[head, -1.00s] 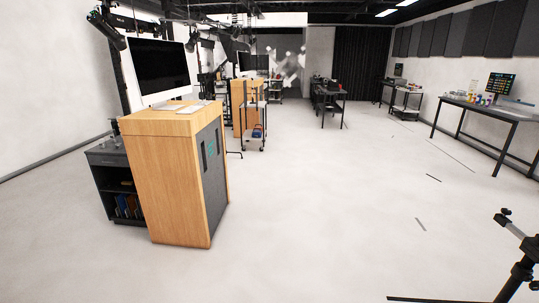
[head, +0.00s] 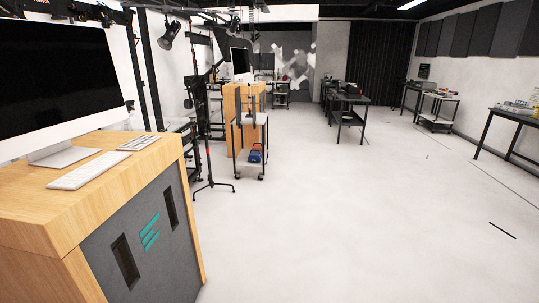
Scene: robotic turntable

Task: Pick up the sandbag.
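I cannot make out a sandbag for certain in the head view. A small blue and red item (head: 256,153) sits on the lower shelf of a rolling cart (head: 250,123) in the middle distance. It is too small to tell what it is. Neither of my grippers shows in the view.
A wooden console (head: 100,185) with a monitor (head: 57,82) and keyboard (head: 90,170) stands close at the left. A light stand (head: 209,140) spreads its legs beside the cart. Dark tables (head: 346,106) stand farther back. The pale floor (head: 350,220) is clear at centre and right.

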